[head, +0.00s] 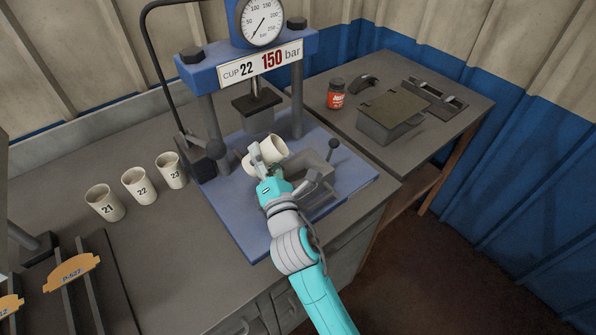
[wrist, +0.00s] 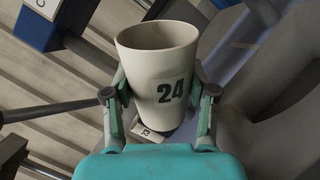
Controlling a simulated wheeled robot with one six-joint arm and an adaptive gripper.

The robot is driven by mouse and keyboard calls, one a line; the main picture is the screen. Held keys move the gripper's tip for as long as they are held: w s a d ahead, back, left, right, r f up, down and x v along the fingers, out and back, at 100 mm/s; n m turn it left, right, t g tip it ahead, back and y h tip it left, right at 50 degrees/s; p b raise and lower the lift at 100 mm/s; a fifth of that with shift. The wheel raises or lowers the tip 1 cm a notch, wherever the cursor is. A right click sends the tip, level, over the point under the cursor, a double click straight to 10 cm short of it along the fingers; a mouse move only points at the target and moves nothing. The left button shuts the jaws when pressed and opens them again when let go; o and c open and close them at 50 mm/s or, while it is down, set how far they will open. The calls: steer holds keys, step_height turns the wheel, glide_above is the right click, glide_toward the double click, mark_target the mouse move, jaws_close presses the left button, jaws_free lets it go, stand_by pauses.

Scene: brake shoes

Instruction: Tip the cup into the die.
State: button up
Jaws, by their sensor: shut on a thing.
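My gripper (head: 268,168) is shut on a cream cup marked 24 (wrist: 160,65). In the head view the cup (head: 275,146) is strongly tilted over the blue press base. In the wrist view one finger grips each side, and the rim opens toward the top of the picture. I see part of its inner wall but cannot make out any contents. A grey block that looks like the die (head: 316,166) sits on the base, just right of the cup, partly hidden by my gripper. I cannot tell whether the cup's mouth is over its cavity.
Cups 21 (head: 104,203), 22 (head: 140,186) and 23 (head: 171,170) stand upright at left. The press sign (head: 262,63) reads CUP 22, 150 bar. The press ram (head: 258,107) hangs behind the held cup. A red jar (head: 336,94) is on the right table.

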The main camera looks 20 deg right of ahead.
mark_target(280, 160)
steer(key=shift+f+m, duration=0.1)
steer(key=shift+m, duration=0.3)
steer(key=shift+r+m+h, duration=0.4)
steer(key=shift+m, duration=0.6)
steer(key=shift+f+m, duration=0.4)
steer(key=shift+m, duration=0.7)
steer(key=shift+s+d+r+m+h, duration=0.1)
steer(key=shift+d+r+m+h, duration=0.15)
steer(key=shift+d+m, duration=0.2)
steer(key=shift+s+d+r+m+h, duration=0.1)
steer(key=shift+d+r+m+h, duration=0.15)
steer(key=shift+m, duration=0.3)
steer(key=shift+d+r+m+h, duration=0.15)
steer(key=shift+m+h, duration=0.05)
steer(key=shift+m, duration=0.35)
steer(key=shift+d+r+m+h, duration=0.1)
steer(key=shift+r+m+h, duration=0.1)
steer(key=shift+m, duration=0.35)
stand_by(0.3)
steer(key=shift+d+f+m+h+p, duration=0.25)
steer(key=shift+f+m, duration=0.25)
steer(key=shift+m, duration=0.5)
stand_by(0.4)
steer(key=shift+s+d+r+m+h+p, duration=0.1)
steer(key=shift+d+r+m+h+p, duration=0.15)
steer(key=shift+m, duration=0.45)
steer(key=shift+d+r+m+h+p, duration=0.1)
steer(key=shift+m+h, duration=0.1)
steer(key=shift+m, duration=0.5)
stand_by(0.3)
